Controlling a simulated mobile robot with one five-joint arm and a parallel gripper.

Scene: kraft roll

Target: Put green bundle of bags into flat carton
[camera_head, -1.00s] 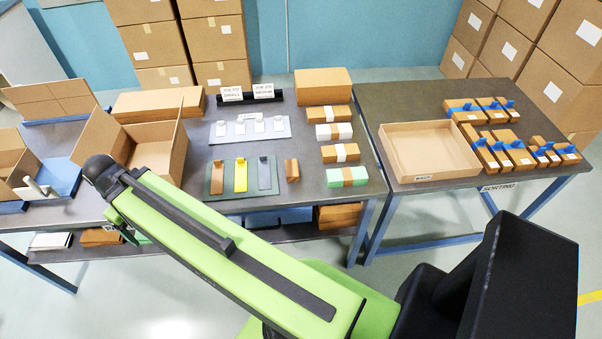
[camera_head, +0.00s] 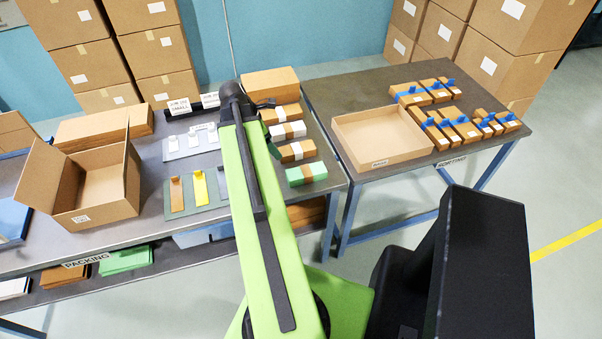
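The green bundle of bags (camera_head: 306,174) lies at the front right of the packing table, with a brown band around its middle. The flat carton (camera_head: 363,164) is a shallow, open, brown tray-like box on the left part of the sorting table. Its visible floor is empty. My green arm reaches up across the packing table, left of the green bundle.
Banded brown and white bundles (camera_head: 296,151) line up behind the green one. Blue-topped brown packs (camera_head: 451,128) stand right of the flat carton. A taller open carton (camera_head: 98,212) stands at left. Sample strips (camera_head: 199,187) lie left of my arm. Floor shows between the tables' fronts and me.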

